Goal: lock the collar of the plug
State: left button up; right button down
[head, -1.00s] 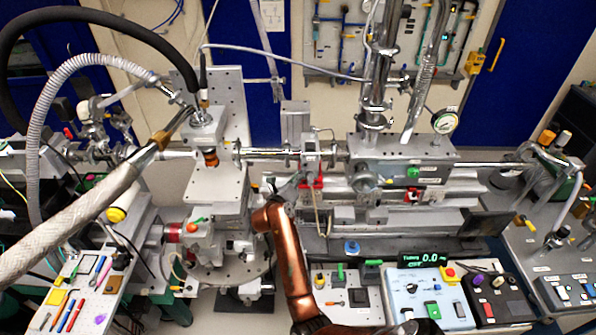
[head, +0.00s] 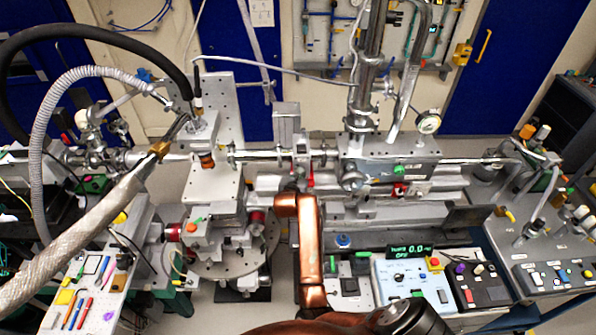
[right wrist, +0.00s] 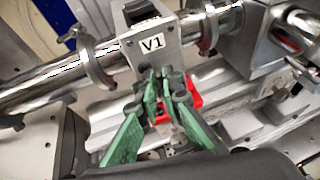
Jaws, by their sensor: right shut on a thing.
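I cannot tell for sure which fitting is the plug. The fingers hide much of that part. My left gripper is not in view.
A metal beam pipe (right wrist: 50,82) runs across behind the fingers, with clamps on it. A braided hose (head: 80,228) crosses the left side. Control boxes (head: 415,285) stand at the front right, and a tray with pens (head: 85,295) at the front left.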

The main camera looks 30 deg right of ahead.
jog(key=shift+d, duration=0.1)
dwell(0.3)
jog(key=c, duration=2.1)
grip_release()
notch_tip(320, 180, up, 10)
jog(key=shift+s, duration=0.1)
